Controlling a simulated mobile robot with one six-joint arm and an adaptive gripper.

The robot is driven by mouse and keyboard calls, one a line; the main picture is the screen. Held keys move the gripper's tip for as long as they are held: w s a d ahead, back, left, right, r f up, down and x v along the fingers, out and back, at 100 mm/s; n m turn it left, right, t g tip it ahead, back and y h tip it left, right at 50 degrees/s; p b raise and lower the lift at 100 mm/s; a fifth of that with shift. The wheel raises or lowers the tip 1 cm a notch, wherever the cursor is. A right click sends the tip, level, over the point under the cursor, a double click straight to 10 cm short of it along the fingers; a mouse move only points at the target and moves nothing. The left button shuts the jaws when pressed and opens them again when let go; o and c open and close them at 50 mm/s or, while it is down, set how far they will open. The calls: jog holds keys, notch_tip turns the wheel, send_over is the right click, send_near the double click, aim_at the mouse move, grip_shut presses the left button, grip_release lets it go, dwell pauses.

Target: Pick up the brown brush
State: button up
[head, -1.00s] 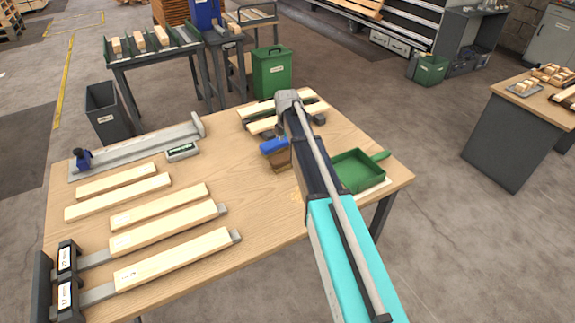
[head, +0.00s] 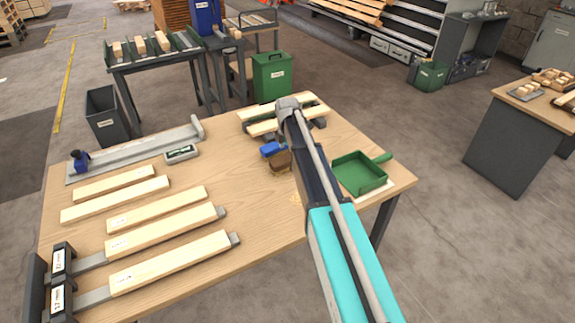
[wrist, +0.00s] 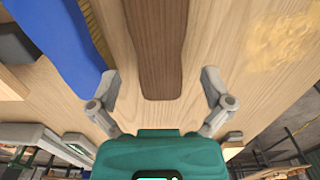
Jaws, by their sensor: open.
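The brown brush shows in the wrist view as a dark wooden handle (wrist: 155,45) running down between my fingers. In the head view a brown part of it (head: 280,163) shows on the wooden table, just left of my arm. My gripper (wrist: 160,78) is open, with one finger on each side of the handle and a gap on both sides. I cannot tell its exact height over the handle. In the head view my arm hides the gripper's fingers.
A blue object (head: 272,149) lies close beside the brush; it also shows in the wrist view (wrist: 62,45). A green dustpan (head: 360,172) lies to the right. Sawdust (wrist: 285,40) is on the table. Wooden slats (head: 262,127) lie behind, and several timber pieces (head: 165,233) lie left.

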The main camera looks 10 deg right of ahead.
aim_at(288, 158)
jog(key=shift+f+b, duration=1.95)
jog(key=shift+f, duration=0.3)
jog(key=c, duration=1.2)
jog(key=shift+d+r, duration=0.1)
jog(key=shift+r, duration=0.1)
notch_tip(288, 158, up, 3)
jog(key=p, duration=0.3)
jog(key=s+r+p, duration=0.9)
jog(key=s+p, duration=0.1)
jog(key=s, duration=0.4)
jog(key=shift+r, duration=0.35)
